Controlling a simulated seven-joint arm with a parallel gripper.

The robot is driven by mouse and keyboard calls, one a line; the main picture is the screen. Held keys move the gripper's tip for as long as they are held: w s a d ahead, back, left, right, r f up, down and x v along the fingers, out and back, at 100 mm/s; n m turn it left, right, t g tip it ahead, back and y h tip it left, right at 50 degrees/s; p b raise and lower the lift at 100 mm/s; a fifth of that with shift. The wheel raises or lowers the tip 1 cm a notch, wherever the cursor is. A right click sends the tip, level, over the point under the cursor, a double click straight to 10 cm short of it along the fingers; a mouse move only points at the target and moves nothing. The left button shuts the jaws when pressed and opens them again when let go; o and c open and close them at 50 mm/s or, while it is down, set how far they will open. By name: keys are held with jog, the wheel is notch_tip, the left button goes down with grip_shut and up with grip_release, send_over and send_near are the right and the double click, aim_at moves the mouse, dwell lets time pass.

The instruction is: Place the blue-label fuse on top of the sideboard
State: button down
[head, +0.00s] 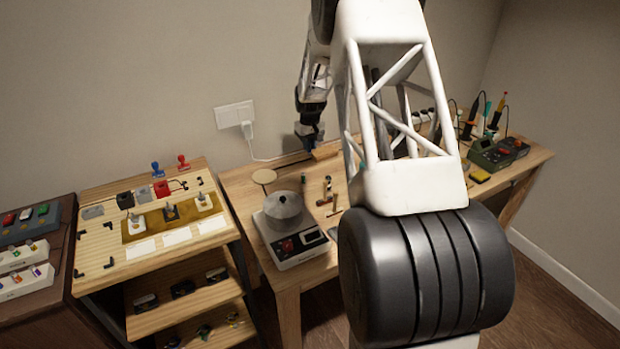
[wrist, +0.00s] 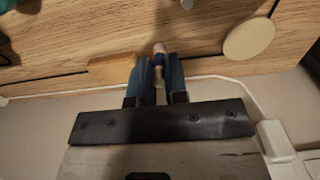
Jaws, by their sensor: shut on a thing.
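My gripper (head: 311,142) is over the back of the wooden workbench, near the wall. In the wrist view its two blue fingers (wrist: 160,62) are shut on a small cylindrical fuse (wrist: 160,49) with a pale end. The fingers hide most of the fuse, and I cannot see a blue label on it. The dark brown wooden cabinet (head: 62,287) at the far left looks like the sideboard. Its top holds a grey tray and two white holders, with little bare surface showing.
A light wooden shelf unit (head: 98,268) stands between cabinet and workbench (head: 247,203). The bench holds a scale (head: 296,248) with a metal pot (head: 284,208), a round tan disc (head: 264,176), a wooden block (wrist: 112,69) beside the fingers, and a meter (head: 497,152).

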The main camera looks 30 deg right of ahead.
jog(key=shift+f, duration=0.1)
dwell(0.3)
jog(key=shift+f, duration=3.05)
jog(key=shift+f, duration=1.85)
jog(key=shift+f, duration=0.15)
jog(key=c, duration=1.4)
grip_release()
notch_tip(320, 180, up, 12)
jog(key=shift+r, duration=0.15)
